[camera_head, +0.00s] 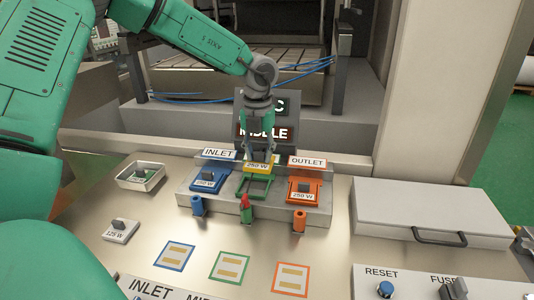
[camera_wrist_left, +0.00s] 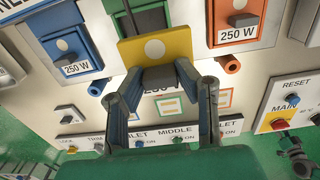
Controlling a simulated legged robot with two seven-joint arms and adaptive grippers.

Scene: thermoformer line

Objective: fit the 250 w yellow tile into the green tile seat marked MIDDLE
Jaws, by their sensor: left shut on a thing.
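The yellow 250 W tile (camera_head: 260,163) is held in my left gripper (camera_head: 259,150), low over the green tile seat (camera_head: 253,188) in the middle of the grey block. My gripper comes down from above. The tile's lower edge overlaps the back of the seat in the head view, and I cannot tell whether they touch. The MIDDLE sign (camera_head: 262,132) stands behind, partly covered by the gripper.
Blue (camera_head: 208,180) and orange (camera_head: 303,191) 250 W tiles sit in the INLET and OUTLET seats on either side. A red-topped green peg (camera_head: 246,209) stands in front of the middle seat. A 125 W tile (camera_head: 120,231) and a metal tray (camera_head: 138,180) lie left.

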